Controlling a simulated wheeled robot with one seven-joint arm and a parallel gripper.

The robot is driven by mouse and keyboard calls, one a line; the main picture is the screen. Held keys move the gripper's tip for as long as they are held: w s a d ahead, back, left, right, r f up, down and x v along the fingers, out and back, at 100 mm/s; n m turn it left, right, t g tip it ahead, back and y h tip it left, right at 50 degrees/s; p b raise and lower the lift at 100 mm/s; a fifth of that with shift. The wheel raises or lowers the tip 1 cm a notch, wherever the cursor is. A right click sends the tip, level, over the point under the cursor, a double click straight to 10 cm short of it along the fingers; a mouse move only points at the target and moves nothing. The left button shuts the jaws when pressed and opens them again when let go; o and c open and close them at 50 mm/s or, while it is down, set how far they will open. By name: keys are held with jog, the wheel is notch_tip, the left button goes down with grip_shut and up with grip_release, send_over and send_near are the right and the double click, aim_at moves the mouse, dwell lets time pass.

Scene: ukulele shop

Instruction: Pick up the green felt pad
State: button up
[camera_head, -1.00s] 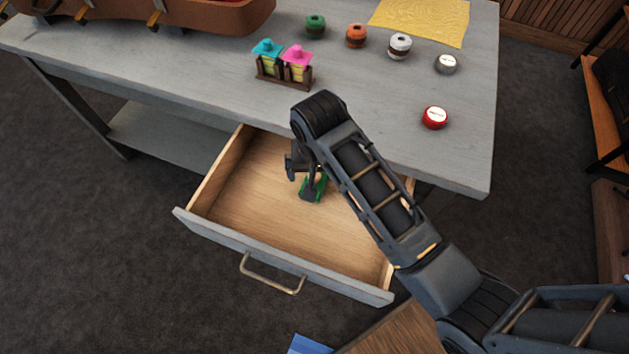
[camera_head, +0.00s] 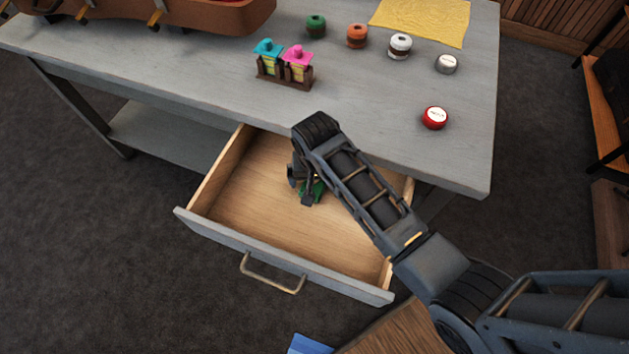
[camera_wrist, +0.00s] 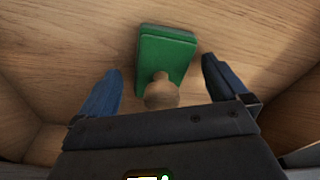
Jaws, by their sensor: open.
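The green felt pad (camera_wrist: 166,52) lies in the open wooden drawer, with a pale rounded knob (camera_wrist: 161,92) on its near part. In the head view the pad (camera_head: 318,190) is mostly hidden behind my arm and gripper. My gripper (camera_wrist: 163,85) is open and empty, low in the drawer above the pad. Its two fingers stand on either side of the knob, with gaps on both sides. In the head view my gripper (camera_head: 307,195) is partly covered by my own arm.
The drawer (camera_head: 245,215) is pulled out under a grey workbench (camera_head: 200,75); its walls surround my gripper. On the bench stand a rack (camera_head: 285,80) with teal and pink tops, several small round containers, a red-and-white tin (camera_head: 434,117) and a yellow cloth (camera_head: 425,18).

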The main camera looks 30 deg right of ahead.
jog(key=shift+c, duration=0.4)
jog(key=c, duration=1.1)
jog(key=shift+r, duration=0.1)
notch_tip(320, 180, up, 16)
jog(key=shift+w+d+r, duration=0.1)
jog(key=shift+r, duration=0.15)
jog(key=c, duration=0.6)
jog(key=shift+r, duration=0.7)
jog(key=shift+c, duration=0.2)
jog(key=o, duration=1)
jog(key=c, duration=0.4)
jog(key=shift+s+f, duration=0.15)
jog(key=shift+s, duration=0.05)
